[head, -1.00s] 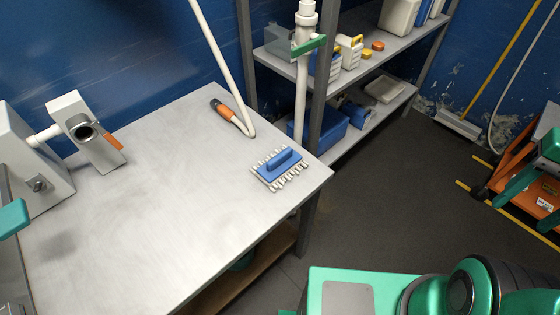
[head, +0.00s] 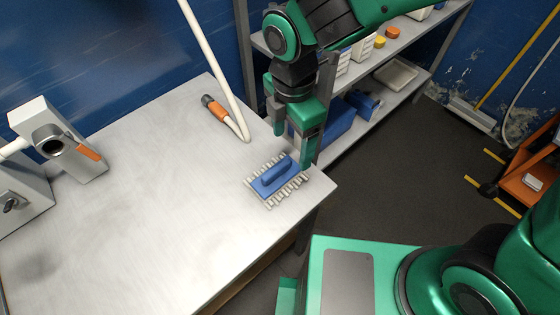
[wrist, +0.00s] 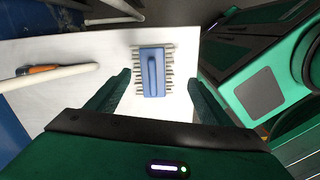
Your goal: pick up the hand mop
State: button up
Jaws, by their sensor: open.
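The hand mop (head: 275,178) has a blue plate with a raised blue handle and a fringe of whitish tufts. It lies flat, handle up, near the right corner of the grey table. It also shows in the wrist view (wrist: 152,72), beyond the fingertips and between their lines. My gripper (head: 290,150) is open and empty above the table's right edge, its fingers pointing down. In the head view its right finger overlaps the mop's right side. In the wrist view my gripper (wrist: 158,78) has both green fingers spread, with the mop ahead; I cannot tell the exact height.
A grey device with an orange lever (head: 60,140) stands at the left. A shelf (head: 445,40) with containers stands behind my arm. The table's middle is clear.

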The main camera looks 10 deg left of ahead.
aim_at(276, 168)
jog(key=a, duration=0.1)
jog(key=s+a+f+n, duration=0.1)
jog(key=a+n, duration=0.1)
jog(key=shift+s+a+f, duration=0.35)
jog(key=shift+s+f, duration=0.05)
notch_tip(276, 168, down, 4)
jog(key=shift+w+r, duration=0.1)
jog(key=shift+r, duration=0.1)
jog(key=shift+w+d+f, duration=0.1)
jog(key=shift+w+f, duration=0.05)
jog(key=shift+f, duration=1.45)
jog(key=shift+w+d+f, duration=0.1)
jog(key=shift+w+f, duration=0.05)
jog(key=shift+f, duration=1.45)
jog(key=c, duration=1.2)
